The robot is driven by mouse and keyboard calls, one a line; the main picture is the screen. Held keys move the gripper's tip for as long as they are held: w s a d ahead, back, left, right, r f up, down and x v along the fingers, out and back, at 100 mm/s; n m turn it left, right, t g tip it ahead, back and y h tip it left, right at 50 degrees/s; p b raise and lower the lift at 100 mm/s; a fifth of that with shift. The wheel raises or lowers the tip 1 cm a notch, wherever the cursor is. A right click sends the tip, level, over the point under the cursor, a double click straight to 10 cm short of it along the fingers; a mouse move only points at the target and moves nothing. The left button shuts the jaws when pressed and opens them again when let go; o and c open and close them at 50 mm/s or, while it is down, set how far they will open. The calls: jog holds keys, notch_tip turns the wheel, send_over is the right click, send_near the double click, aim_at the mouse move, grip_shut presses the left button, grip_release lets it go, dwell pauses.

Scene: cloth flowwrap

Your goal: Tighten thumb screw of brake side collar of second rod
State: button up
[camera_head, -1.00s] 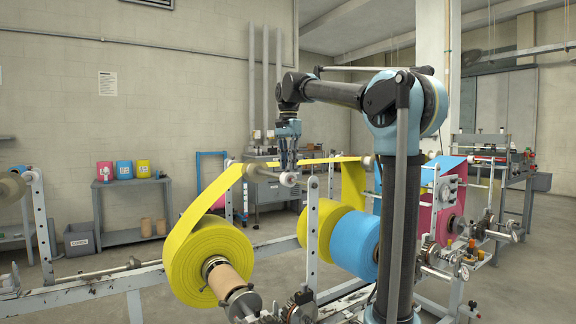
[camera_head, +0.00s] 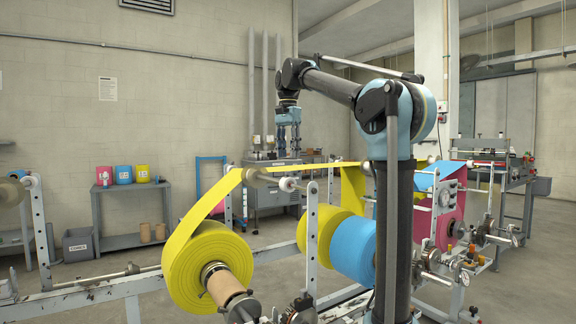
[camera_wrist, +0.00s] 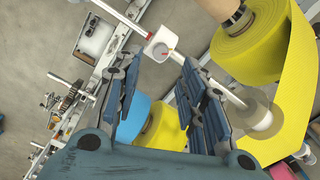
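My gripper (camera_head: 288,152) points down above the web path in the head view, clear of the rods. In the wrist view its two blue finger linkages (camera_wrist: 165,70) are spread with nothing between the tips, so it is open. Past the tips, a white collar-like block (camera_wrist: 161,44) with a small red mark sits on a pale rod (camera_wrist: 121,15). The rod runs diagonally towards a pale roller end (camera_wrist: 258,112). A whitish rod end (camera_head: 288,184) shows below my gripper in the head view. I cannot tell which rod is the second, or make out a thumb screw clearly.
A large yellow roll (camera_head: 195,262) stands at front left, its yellow web rising over the upper rollers. A blue roll (camera_head: 355,250) and another yellow roll (camera_head: 318,226) sit behind the upright perforated post (camera_head: 312,225). A grey shelf (camera_head: 130,188) stands by the wall.

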jog(key=shift+r, duration=2.9)
